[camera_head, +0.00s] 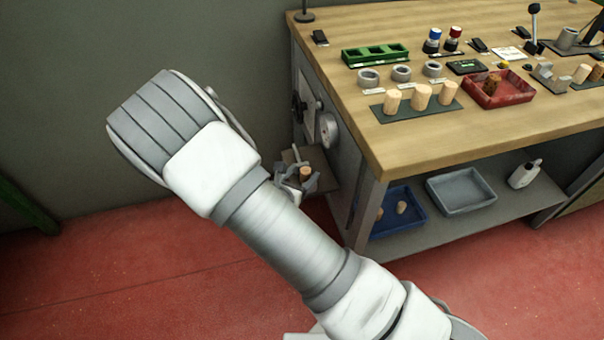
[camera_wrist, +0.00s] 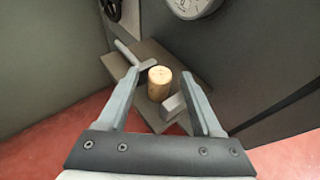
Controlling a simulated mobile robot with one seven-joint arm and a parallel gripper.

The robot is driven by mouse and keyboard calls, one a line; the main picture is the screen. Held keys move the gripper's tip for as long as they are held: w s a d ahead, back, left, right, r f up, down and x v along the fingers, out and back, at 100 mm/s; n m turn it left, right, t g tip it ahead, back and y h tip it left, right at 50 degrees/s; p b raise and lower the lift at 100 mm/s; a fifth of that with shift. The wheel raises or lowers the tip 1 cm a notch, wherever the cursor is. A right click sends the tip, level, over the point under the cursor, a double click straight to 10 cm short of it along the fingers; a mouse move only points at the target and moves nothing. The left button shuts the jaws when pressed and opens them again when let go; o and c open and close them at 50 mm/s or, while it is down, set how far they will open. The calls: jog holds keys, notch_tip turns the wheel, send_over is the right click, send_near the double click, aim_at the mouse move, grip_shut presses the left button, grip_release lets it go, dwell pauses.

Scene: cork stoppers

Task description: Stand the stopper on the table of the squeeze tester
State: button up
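The cork stopper (camera_wrist: 159,84) stands upright, as far as I can see, on the grey table (camera_wrist: 185,62) of the squeeze tester. It also shows small in the head view (camera_head: 306,173). My gripper (camera_wrist: 159,76) is open, with one finger on each side of the stopper and a visible gap on both sides. A grey bar (camera_wrist: 133,56) lies left of the stopper, and a grey block (camera_wrist: 172,106) is just in front of it. The tester's dial (camera_head: 328,131) and handwheel (camera_head: 298,107) are on the bench's side. My forearm crosses the head view.
The wooden bench top (camera_head: 430,150) holds stoppers on a dark mat (camera_head: 434,105), a green rack (camera_head: 375,55) and a red tray (camera_head: 510,95). On the lower shelf are a blue bin (camera_head: 412,224) with stoppers and a grey bin (camera_head: 462,192).

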jog(key=shift+r, duration=0.1)
jog(key=shift+a+r, duration=0.1)
jog(key=shift+r, duration=0.1)
jog(key=p+v, duration=0.3)
jog(key=v, duration=0.8)
jog(key=shift+s, duration=0.4)
jog(key=shift+s+a+r, duration=0.1)
jog(key=shift+a, duration=0.05)
